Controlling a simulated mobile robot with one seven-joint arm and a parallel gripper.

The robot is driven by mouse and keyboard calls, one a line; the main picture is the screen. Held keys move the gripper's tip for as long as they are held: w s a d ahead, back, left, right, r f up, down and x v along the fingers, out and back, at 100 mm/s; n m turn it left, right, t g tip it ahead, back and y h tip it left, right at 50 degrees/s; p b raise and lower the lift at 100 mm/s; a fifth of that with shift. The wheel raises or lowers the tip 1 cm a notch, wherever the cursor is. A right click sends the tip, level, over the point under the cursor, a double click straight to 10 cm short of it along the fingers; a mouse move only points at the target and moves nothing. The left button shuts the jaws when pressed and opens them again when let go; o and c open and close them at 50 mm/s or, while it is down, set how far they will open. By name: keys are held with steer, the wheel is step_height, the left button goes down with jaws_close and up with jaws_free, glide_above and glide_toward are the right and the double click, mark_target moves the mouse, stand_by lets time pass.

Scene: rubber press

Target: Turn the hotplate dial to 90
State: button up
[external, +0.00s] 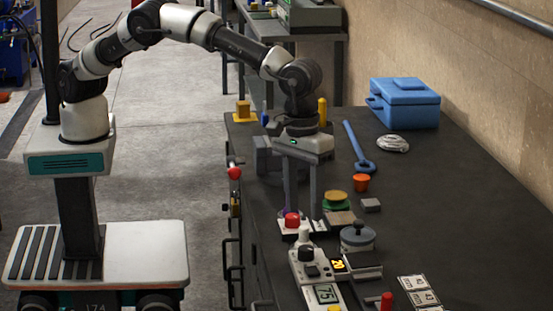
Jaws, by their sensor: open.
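The hotplate (369,271) sits on the dark workbench, with a small display (338,264) that appears to read 20 in orange. A black knob (306,253), which looks like the dial, is on the light grey housing to the left of that display. My gripper (302,214) points down with two long grey fingers apart and nothing visible between them. In the picture its fingertips are above and behind the knob, close to a red button on a white box (291,221). I cannot tell their exact height over the bench.
A lidded grey pot (357,237) stands right of the knob. A meter reading 75 (325,294) is in front. Several number cards (418,290), a red-handled item (386,301), an orange cup (362,182), a blue wrench (358,148) and a blue toolbox (403,102) lie around. The right bench is clear.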

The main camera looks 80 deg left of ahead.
mark_target(306, 248)
steer(key=f, duration=0.9)
steer(key=shift+w+d+f+p, duration=0.15)
steer(key=shift+d+f+p, duration=0.05)
steer(key=shift+p, duration=0.15)
steer(key=c, duration=1.1)
steer(key=shift+o, duration=0.2)
